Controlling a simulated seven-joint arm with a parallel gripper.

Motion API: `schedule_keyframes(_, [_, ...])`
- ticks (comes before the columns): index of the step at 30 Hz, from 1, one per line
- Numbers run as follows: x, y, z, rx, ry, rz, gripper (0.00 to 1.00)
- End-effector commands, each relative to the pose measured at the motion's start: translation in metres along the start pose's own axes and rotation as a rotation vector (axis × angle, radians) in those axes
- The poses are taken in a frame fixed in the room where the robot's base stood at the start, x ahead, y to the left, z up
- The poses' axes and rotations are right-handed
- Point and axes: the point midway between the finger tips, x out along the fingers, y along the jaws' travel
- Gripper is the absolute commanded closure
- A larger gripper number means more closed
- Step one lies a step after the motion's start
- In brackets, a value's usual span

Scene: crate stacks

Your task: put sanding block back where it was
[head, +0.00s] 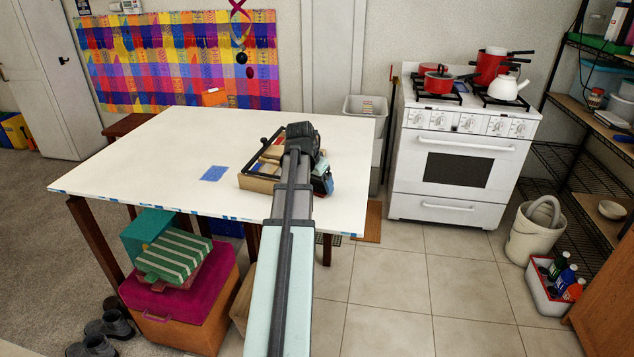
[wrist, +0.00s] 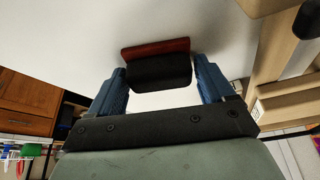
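The sanding block (wrist: 160,70), black with a red-brown face, shows in the wrist view between the two blue fingers of my gripper (wrist: 160,82). Both fingertips appear to meet its sides, so my gripper looks shut on it. The red-brown face points away from me, towards a plain pale surface. In the head view my arm reaches over the white table (head: 150,150), its end above the right part of the top.
A wooden crate (head: 257,184) with several items stands on the table, partly behind my arm; light wooden parts (wrist: 285,75) show at the wrist view's right. A blue patch (head: 213,173) lies left of the crate. The table's left part is clear. A stove (head: 460,165) stands right.

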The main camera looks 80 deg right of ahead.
Motion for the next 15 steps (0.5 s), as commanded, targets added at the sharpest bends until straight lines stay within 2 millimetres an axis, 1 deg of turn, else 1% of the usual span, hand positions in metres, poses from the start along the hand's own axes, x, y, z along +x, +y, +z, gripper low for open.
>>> schedule_keyframes(1, [-0.0001,0.0,-0.0001,0.0,0.0,0.0,0.13])
schedule_keyframes(5, [-0.0001,0.0,-0.0001,0.0,0.0,0.0,0.01])
schedule_keyframes(15, [-0.003,-0.0001,-0.0016,0.0,0.001,0.0,0.0])
